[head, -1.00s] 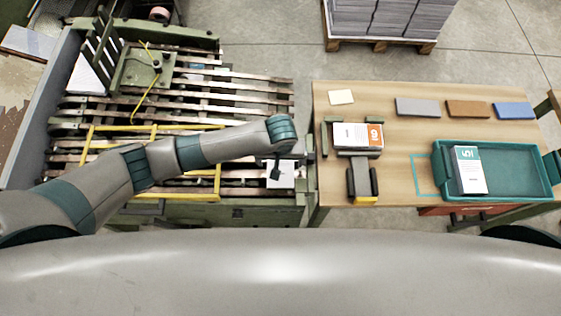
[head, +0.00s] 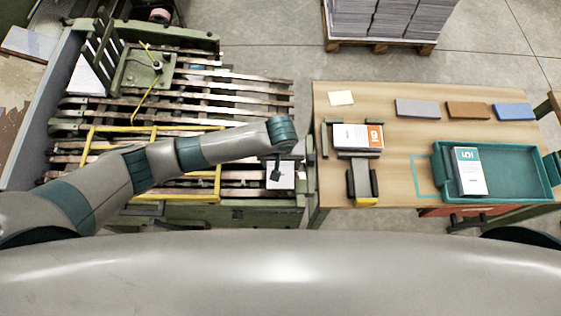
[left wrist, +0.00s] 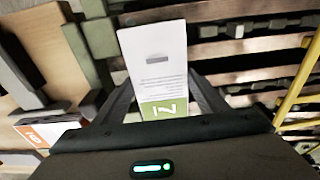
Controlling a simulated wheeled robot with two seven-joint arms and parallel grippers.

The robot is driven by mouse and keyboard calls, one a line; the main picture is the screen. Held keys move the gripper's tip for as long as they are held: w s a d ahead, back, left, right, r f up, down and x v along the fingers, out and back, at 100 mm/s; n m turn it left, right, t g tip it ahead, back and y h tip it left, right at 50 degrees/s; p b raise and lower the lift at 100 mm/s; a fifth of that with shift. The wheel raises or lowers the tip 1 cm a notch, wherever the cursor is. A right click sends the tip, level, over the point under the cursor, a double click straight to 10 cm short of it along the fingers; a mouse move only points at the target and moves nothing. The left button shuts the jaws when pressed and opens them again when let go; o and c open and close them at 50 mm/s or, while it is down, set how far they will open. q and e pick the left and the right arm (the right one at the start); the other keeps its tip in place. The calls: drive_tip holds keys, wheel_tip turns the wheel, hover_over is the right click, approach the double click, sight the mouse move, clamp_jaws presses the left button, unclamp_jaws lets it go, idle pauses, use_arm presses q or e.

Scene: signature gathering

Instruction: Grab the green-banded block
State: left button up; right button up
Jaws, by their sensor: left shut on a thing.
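The green-banded block shows in the left wrist view (left wrist: 157,72) as a white printed face with a green band at its near end. In the head view its white face (head: 287,172) lies at the right end of the slatted machine bed, partly hidden by my gripper. My left gripper (head: 276,173) is over it there. In the left wrist view my left gripper (left wrist: 165,100) has its dark fingers on both sides of the block's banded end, shut on it. My right gripper is not in view.
The wooden table (head: 395,180) stands right of the machine. It holds an orange-banded block (head: 350,136) by a dark fixture, a teal tray (head: 515,175) with a teal-banded block (head: 470,175), and grey, brown and blue slabs. Yellow rails (head: 150,128) cross the slats.

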sight(281, 164)
use_arm(q)
drive_tip(key=shift+r+p, duration=0.85)
wheel_tip(281, 164, up, 6)
drive_tip(key=p, duration=0.5)
drive_tip(key=shift+f, duration=0.2)
drive_tip(key=shift+r, duration=1.35)
